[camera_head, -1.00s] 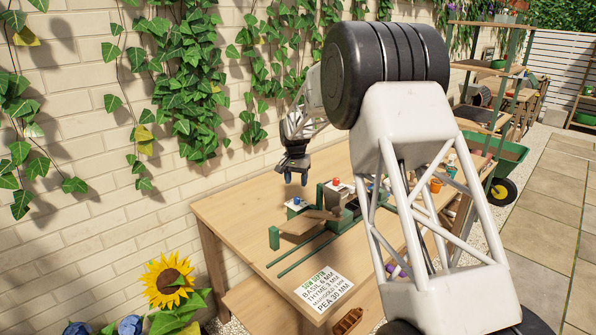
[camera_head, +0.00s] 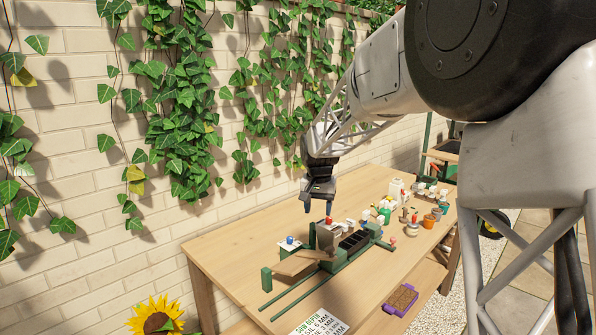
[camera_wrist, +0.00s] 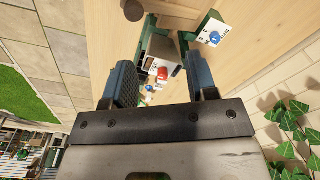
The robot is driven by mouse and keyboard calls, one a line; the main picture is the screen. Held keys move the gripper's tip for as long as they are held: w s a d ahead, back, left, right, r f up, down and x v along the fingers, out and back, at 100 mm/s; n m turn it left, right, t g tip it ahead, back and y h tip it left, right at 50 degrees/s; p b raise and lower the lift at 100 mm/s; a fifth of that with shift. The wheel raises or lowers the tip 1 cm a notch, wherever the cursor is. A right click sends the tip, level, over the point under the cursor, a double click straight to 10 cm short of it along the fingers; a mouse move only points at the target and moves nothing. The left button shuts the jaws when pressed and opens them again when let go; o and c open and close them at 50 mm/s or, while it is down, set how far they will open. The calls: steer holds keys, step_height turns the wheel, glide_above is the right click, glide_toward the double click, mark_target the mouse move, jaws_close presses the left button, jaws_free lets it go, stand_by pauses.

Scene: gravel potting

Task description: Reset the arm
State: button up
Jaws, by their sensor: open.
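My gripper (camera_head: 318,207) hangs above the wooden table (camera_head: 225,255), over the far side of the green-framed device. In the wrist view, its two dark fingers (camera_wrist: 160,85) are apart with nothing between them. Beyond the fingertips are a grey box with a red button (camera_wrist: 163,73) and a white plate with a blue button (camera_wrist: 214,38). In the head view, the red button (camera_head: 328,220) is just below the gripper and the blue button (camera_head: 290,240) is to its left. My arm comes in from the upper right.
A black tray (camera_head: 355,241) sits in the green frame (camera_head: 338,262). Several bottles and pots, including an orange pot (camera_head: 428,221), stand at the right. An ivy-covered brick wall (camera_head: 90,200) runs behind the table.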

steer(key=s+d+r, duration=0.2)
steer(key=s+d, duration=0.1)
steer(key=s, duration=0.5)
steer(key=s+d+r+n+t, duration=0.1)
steer(key=s+d+r, duration=0.15)
steer(key=s, duration=0.65)
steer(key=s+d+r, duration=0.2)
steer(key=s+d, duration=0.1)
steer(key=s, duration=0.5)
steer(key=s+d+f, duration=0.2)
steer(key=s, duration=0.9)
steer(key=s+d+f+n+t, duration=0.1)
steer(key=s+d+f, duration=0.1)
steer(key=s, duration=1)
steer(key=shift+f+n, duration=0.3)
steer(key=shift+f, duration=0.5)
steer(key=shift+w, duration=0.1)
steer(key=shift+c, duration=0.3)
